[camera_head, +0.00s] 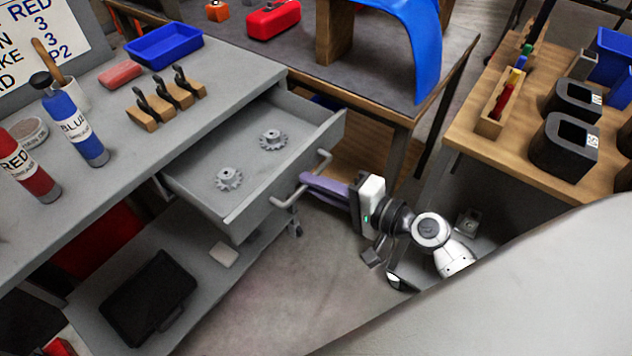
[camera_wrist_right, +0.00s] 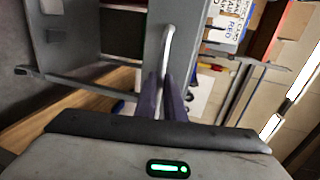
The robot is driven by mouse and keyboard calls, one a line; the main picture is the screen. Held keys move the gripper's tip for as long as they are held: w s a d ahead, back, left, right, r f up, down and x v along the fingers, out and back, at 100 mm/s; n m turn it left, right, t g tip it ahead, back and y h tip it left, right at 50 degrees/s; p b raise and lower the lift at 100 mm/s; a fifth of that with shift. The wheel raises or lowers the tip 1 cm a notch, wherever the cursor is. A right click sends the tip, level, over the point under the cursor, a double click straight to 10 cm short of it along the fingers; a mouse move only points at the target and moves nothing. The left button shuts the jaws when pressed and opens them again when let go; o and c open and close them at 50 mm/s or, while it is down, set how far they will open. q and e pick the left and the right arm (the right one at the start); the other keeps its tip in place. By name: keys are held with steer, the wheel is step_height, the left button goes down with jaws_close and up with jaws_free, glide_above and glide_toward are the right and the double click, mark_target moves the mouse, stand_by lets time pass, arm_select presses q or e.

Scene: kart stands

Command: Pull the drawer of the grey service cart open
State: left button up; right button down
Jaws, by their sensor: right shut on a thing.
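The grey service cart (camera_head: 237,82) stands at the left in the head view. Its drawer (camera_head: 248,204) is pulled out from under the top, with two grey gears (camera_head: 229,179) lying inside. A bar handle (camera_head: 286,201) is on the drawer's front; it also shows in the right wrist view (camera_wrist_right: 169,42). My right gripper (camera_head: 306,184) has its purple fingers at the handle, shut on it. In the right wrist view the fingers (camera_wrist_right: 163,98) close around the bar. My left gripper is not in view.
The cart top carries a blue bottle (camera_head: 75,122), a red bottle (camera_head: 28,166), a blue tray (camera_head: 164,46) and clips on wooden blocks. A dark table (camera_head: 372,86) stands behind; a wooden table (camera_head: 470,122) with black bins stands right. Floor before the drawer is clear.

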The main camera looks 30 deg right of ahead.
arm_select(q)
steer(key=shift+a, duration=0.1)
arm_select(e)
steer(key=c, duration=1.9)
jaws_free()
steer(key=shift+o, duration=0.2)
